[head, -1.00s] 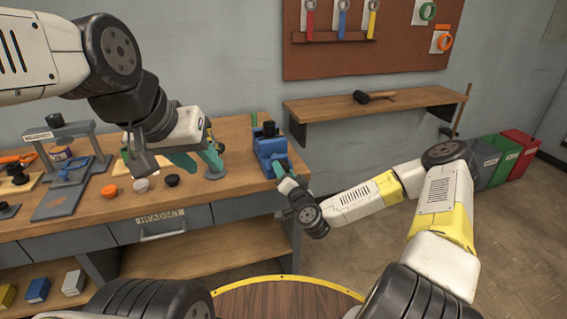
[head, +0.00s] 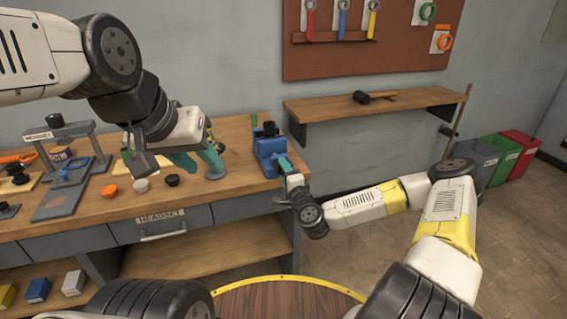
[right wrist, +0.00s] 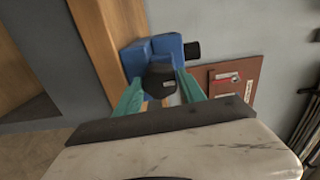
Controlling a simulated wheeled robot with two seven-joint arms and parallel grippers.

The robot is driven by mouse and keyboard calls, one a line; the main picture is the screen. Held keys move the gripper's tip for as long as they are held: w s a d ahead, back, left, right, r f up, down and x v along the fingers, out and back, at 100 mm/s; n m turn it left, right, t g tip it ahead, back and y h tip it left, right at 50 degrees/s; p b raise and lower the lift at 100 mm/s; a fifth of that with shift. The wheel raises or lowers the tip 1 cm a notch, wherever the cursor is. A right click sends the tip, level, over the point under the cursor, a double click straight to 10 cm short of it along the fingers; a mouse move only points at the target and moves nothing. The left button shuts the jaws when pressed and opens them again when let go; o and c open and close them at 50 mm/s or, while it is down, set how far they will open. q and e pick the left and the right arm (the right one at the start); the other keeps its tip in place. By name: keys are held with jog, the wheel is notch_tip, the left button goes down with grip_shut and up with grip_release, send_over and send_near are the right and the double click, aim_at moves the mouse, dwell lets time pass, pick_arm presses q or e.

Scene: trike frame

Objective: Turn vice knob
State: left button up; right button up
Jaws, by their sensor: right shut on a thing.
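The blue vice (head: 268,148) is at the right end of the workbench, with a black part on top. In the right wrist view the vice (right wrist: 137,57) is straight ahead, and its dark knob (right wrist: 160,78) is between the teal fingers. My right gripper (head: 285,166) is at the near side of the vice, shut on the knob; the right wrist view also shows this gripper (right wrist: 160,88). The knob is hidden by the gripper in the head view. My left gripper (head: 197,162) is over the bench left of the vice, fingers apart and empty.
The workbench (head: 235,195) holds an orange cap (head: 109,191), a white cap (head: 141,185) and a black cap (head: 172,180). A wall shelf (head: 410,103) with a mallet (head: 375,97) is to the right. Coloured bins (head: 505,155) stand on the floor at far right.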

jog(key=shift+m, duration=0.3)
jog(key=o, duration=1.4)
jog(key=shift+c, duration=0.2)
jog(key=shift+s, duration=0.1)
jog(key=v, duration=0.7)
jog(key=shift+s+d, duration=0.15)
jog(key=shift+s, duration=0.15)
